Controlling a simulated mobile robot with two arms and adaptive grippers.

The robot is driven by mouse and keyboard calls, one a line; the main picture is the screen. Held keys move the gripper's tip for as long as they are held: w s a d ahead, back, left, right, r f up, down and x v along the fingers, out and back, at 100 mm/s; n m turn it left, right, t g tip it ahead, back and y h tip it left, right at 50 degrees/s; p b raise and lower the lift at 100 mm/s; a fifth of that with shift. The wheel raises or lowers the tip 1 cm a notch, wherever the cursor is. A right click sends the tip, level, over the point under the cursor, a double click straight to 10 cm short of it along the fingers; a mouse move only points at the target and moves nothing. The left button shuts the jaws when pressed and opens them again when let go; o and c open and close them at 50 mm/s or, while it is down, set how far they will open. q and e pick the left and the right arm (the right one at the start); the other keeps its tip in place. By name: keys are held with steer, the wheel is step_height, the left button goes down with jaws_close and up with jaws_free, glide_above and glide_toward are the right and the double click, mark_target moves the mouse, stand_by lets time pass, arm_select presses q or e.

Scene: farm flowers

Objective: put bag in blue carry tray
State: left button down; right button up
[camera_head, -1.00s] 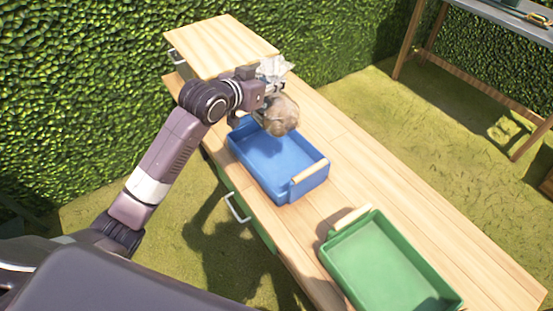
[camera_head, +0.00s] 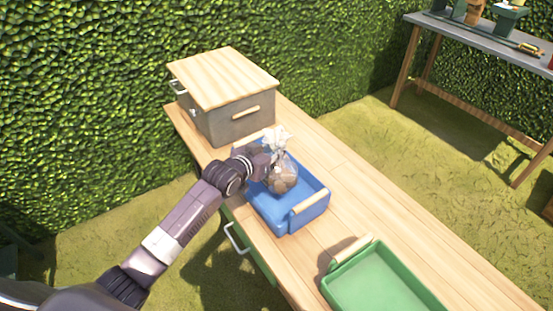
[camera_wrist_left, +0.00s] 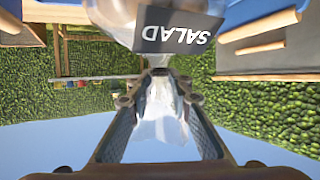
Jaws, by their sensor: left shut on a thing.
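The bag (camera_head: 283,178) is clear plastic with brownish contents and a gathered top. It is over the back part of the blue carry tray (camera_head: 306,215), within its outline in the head view. I cannot tell whether it touches the tray floor. My left gripper (camera_head: 268,156) is shut on the bag's gathered top. In the left wrist view, the bag (camera_wrist_left: 130,14) shows a dark label reading SALAD, and its gathered neck lies between the fingers (camera_wrist_left: 160,95). The blue tray (camera_wrist_left: 262,60) shows at the right there. My right gripper is not in view.
A green tray (camera_head: 338,291) stands on the wooden bench (camera_head: 392,215) at the front right. A grey box with a wooden lid (camera_head: 222,76) stands behind the blue tray. A side table (camera_head: 480,42) with pots is at the back right. The bench's right side is clear.

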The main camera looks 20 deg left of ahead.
arm_select(q)
steer(key=shift+f, duration=2.15)
steer(key=c, duration=1.7)
jaws_free()
steer(key=shift+f, duration=0.15)
steer(key=shift+c, duration=0.2)
steer(key=shift+s+r, duration=0.1)
steer(key=shift+r, duration=0.1)
steer(key=v, duration=1.2)
